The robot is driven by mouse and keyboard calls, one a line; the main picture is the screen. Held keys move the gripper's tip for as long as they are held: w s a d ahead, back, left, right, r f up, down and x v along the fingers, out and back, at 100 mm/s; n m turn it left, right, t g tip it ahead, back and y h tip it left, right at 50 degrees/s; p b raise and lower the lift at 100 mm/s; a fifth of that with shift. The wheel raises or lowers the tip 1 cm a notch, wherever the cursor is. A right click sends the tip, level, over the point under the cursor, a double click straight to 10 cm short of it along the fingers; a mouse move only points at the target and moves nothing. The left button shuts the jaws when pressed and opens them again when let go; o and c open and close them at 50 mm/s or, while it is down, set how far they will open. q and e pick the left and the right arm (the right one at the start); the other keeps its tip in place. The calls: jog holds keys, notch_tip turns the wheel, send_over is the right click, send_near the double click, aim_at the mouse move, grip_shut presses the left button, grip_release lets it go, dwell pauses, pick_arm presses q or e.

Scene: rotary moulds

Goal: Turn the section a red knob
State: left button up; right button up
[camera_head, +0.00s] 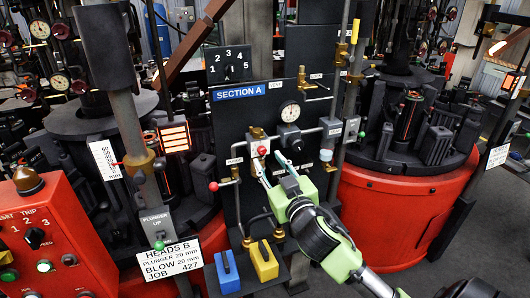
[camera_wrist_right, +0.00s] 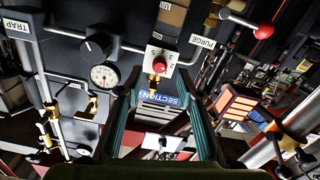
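On the dark SECTION A panel (camera_head: 240,118) a small red knob (camera_head: 262,151) sits on a pale fitting, left of a black knob. In the right wrist view the red knob (camera_wrist_right: 159,59) is on a white plate marked 3, 4, 5. My right gripper (camera_head: 268,160) is open, its two fingers pointing up at the red knob from below. In the right wrist view the gripper (camera_wrist_right: 160,92) has its fingers spread and nothing between them. The knob shows just past the fingertips, roughly centred; I cannot tell any contact. My left gripper is not in view.
A black knob (camera_head: 290,137) and a gauge (camera_head: 289,111) are close to the right. A red ball lever (camera_head: 213,186) sticks out lower left, with pipes around. Blue (camera_head: 227,272) and yellow (camera_head: 264,262) blocks stand below. A red console (camera_head: 50,240) is at left.

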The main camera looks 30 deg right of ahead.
aim_at(263, 152)
jog(key=x, duration=0.3)
jog(key=shift+w+r+p, duration=0.1)
jog(key=shift+w+p, duration=0.05)
jog(key=shift+p, duration=0.15)
jog(key=shift+w+d, duration=0.15)
jog(key=shift+w, duration=0.1)
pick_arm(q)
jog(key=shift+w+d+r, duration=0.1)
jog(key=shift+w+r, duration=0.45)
pick_arm(e)
grip_shut()
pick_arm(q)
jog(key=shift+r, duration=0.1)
